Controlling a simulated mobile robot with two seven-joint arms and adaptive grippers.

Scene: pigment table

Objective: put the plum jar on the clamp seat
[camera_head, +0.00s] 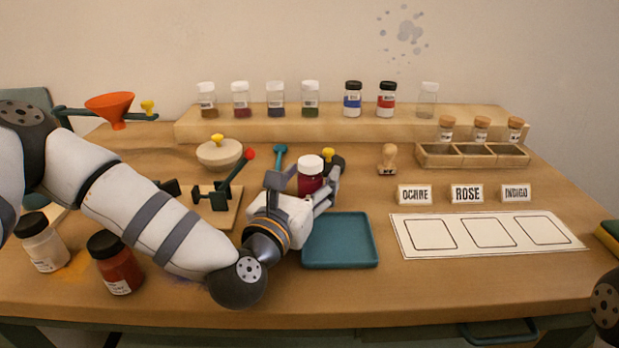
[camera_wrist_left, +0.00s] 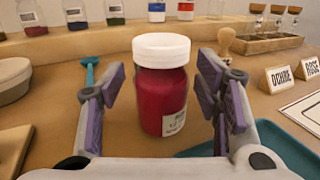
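The plum jar (camera_head: 311,180), dark red with a white lid, stands upright near the middle of the table, behind the teal tray. In the left wrist view, the plum jar (camera_wrist_left: 162,95) is between the fingers of my left gripper (camera_wrist_left: 165,100), with a gap on each side. That gripper (camera_head: 318,190) is open around the jar. The clamp seat appears to be the wooden base (camera_head: 230,217) with a black clamp and red-knobbed lever, left of the gripper; my arm partly hides it. My right gripper is out of view.
The teal tray (camera_head: 341,241) lies just in front of the plum jar. A lidded bowl (camera_head: 219,154) stands behind the clamp. Two jars (camera_head: 115,263) (camera_head: 42,243) stand at the front left. Name cards and a white mat (camera_head: 407,243) lie to the right.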

